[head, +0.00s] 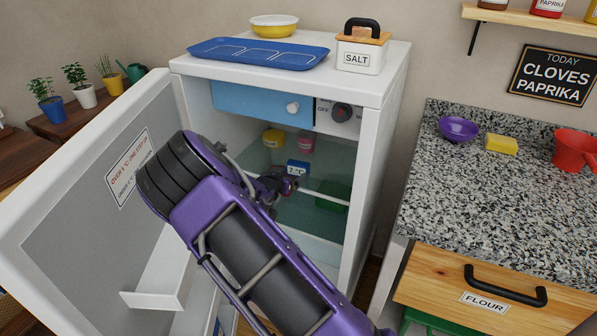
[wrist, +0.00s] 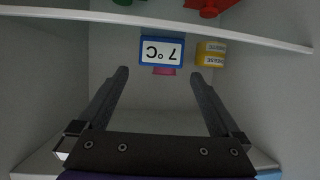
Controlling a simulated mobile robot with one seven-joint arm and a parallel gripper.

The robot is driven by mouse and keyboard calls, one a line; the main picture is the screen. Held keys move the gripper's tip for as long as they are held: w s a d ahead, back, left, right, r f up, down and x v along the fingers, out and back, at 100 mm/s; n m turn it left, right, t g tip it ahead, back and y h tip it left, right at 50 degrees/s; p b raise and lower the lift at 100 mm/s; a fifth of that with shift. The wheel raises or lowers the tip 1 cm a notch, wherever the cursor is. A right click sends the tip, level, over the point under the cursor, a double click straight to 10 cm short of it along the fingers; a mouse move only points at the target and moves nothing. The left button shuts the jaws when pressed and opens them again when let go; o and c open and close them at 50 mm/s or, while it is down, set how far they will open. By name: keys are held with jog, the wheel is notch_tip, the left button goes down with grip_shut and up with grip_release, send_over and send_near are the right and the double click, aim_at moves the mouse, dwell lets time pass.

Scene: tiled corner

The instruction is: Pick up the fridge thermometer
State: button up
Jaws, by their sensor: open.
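The fridge thermometer (head: 297,168) is a small blue block with a white display, standing on a shelf inside the open fridge. It also shows in the wrist view (wrist: 162,51), upside down, with a reading that looks like 7 °C. My gripper (wrist: 160,73) is open and empty, its two dark fingers pointing into the fridge. The thermometer lies beyond the fingertips, roughly centred between them, and is not touched. In the head view my gripper (head: 283,188) is just in front of the thermometer, and my arm hides part of the fridge interior.
A yellow tub (head: 273,138) and a pink tub (head: 305,144) stand behind the thermometer. The white shelf edge (wrist: 250,38) crosses the wrist view. A green item (head: 331,196) sits lower down. The open fridge door (head: 80,215) is at left, and a blue drawer (head: 262,103) is above.

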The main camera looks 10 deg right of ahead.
aim_at(297, 167)
jog(key=b+x, duration=0.1)
jog(key=x, duration=0.8)
jog(key=shift+w+d, duration=0.1)
jog(key=shift+w, duration=0.3)
jog(key=shift+r, duration=0.1)
jog(key=c, duration=1)
